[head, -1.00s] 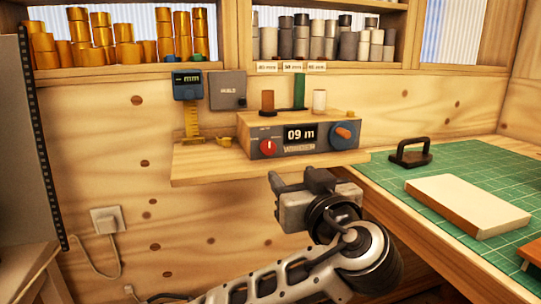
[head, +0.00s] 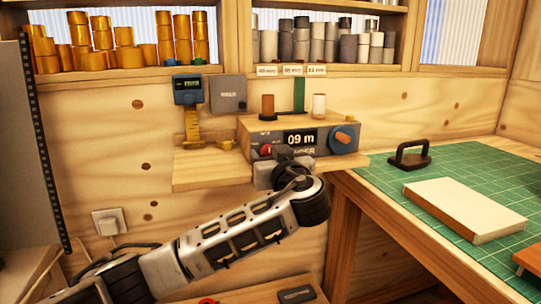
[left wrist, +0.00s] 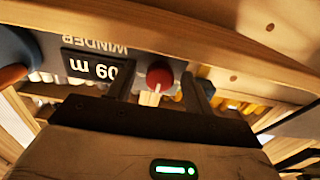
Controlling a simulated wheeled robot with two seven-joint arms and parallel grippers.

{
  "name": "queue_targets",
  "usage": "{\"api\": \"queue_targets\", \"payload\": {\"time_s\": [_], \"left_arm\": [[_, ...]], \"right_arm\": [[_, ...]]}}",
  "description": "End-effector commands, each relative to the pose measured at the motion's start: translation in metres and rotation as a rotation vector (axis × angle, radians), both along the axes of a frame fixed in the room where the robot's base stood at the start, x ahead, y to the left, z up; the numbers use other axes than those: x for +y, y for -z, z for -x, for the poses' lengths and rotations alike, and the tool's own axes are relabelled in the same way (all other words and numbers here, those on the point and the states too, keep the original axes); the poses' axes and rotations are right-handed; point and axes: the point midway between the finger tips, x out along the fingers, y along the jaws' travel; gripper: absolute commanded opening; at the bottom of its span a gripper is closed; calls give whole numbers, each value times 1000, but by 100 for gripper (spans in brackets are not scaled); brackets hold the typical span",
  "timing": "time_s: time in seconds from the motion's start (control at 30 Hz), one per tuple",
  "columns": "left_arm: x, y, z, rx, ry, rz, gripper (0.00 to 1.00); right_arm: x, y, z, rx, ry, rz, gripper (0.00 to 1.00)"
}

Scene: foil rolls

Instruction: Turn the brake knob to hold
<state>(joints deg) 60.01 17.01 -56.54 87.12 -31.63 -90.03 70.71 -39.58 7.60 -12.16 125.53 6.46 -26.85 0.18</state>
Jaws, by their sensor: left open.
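The winder box (head: 300,139) sits on a wooden wall shelf, with a display reading 09 m. At its left is a red knob (head: 265,149) with a white pointer, partly hidden by my left gripper (head: 283,158) in the head view. At its right is a larger blue knob with an orange grip (head: 345,138). In the left wrist view, upside down, the red knob (left wrist: 160,77) shows between the two spread fingers of my left gripper (left wrist: 159,88). I cannot tell whether they touch it. The printed labels around the knob are not readable. My right gripper is not in view.
The wall shelf (head: 205,175) also holds a yellow gauge (head: 193,125) left of the winder. A green cutting mat (head: 400,200) with a black-handled tool (head: 410,154) and a pale block (head: 465,208) lies on the bench at right. Foil rolls (head: 200,40) stand above.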

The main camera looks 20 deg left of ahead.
Motion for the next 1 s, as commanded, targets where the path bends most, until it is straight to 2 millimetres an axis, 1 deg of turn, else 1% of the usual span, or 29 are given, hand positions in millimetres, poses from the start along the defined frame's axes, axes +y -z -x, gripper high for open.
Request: {"api": "queue_targets", "payload": {"time_s": [0.1,0.13,0.17,0.2,0.27,0.3,0.47,0.67,0.87,1.0], "left_arm": [[0,0,0,0,0,0,52],[0,0,0,0,0,0,46],[0,0,0,0,0,0,38],[0,0,0,1,0,-1,26],[0,0,0,1,0,-1,10],[0,0,0,1,0,-1,7],[0,0,0,2,0,-3,7],[-1,3,1,28,1,-36,7],[-1,4,1,93,0,-130,7],[0,1,1,160,0,-228,7]], "right_arm": [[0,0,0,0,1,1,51],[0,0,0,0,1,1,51],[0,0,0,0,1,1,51],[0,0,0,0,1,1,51],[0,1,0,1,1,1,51],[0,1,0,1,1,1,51],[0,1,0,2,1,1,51],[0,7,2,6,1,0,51],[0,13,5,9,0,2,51],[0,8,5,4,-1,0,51]]}}
